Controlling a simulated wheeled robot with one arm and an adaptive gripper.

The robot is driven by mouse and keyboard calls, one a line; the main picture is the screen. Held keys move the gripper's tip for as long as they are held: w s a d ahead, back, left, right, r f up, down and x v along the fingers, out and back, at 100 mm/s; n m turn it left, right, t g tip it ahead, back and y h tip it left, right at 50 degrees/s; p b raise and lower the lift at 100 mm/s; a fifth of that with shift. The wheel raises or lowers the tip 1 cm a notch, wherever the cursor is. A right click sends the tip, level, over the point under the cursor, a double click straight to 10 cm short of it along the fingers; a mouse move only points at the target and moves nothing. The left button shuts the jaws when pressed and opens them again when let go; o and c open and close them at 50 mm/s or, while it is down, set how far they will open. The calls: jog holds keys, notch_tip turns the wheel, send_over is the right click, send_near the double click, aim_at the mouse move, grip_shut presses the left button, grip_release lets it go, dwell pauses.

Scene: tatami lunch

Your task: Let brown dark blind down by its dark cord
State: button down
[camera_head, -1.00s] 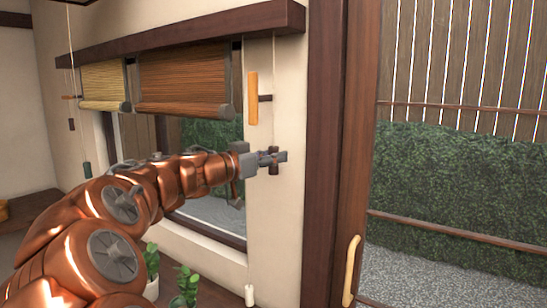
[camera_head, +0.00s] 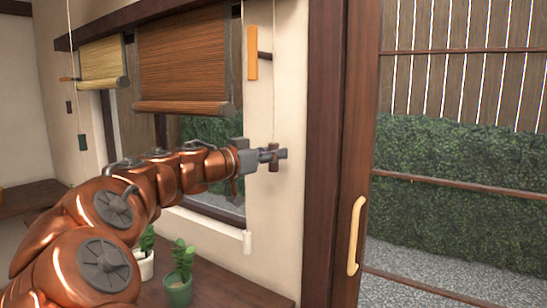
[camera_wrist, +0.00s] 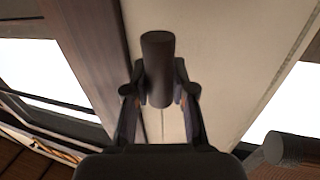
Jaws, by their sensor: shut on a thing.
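A thin cord (camera_head: 274,105) runs down the wall to the right of the window, ending in a dark brown cylindrical pull (camera_head: 273,164). My gripper (camera_head: 271,155) is shut on this pull, below and to the right of the blind. In the wrist view the dark pull (camera_wrist: 157,60) stands between the two fingertips of my gripper (camera_wrist: 158,92).
A yellow blind (camera_head: 100,62) with its own cords hangs at left. An orange wooden piece (camera_head: 252,52) is on the wall above my gripper. A white pull (camera_head: 247,242) hangs below. Potted plants (camera_head: 178,288) stand on the wooden surface. A door handle (camera_head: 356,235) is at right.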

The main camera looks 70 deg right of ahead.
notch_tip(320, 180, down, 31)
jog(key=b, duration=2.8)
jog(key=shift+f, duration=0.2)
jog(key=c, duration=0.9)
grip_release()
jog(key=shift+c, duration=0.2)
jog(key=shift+a, duration=0.15)
jog(key=v, duration=1.1)
jog(key=shift+w+a, duration=0.2)
jog(key=shift+a, duration=0.15)
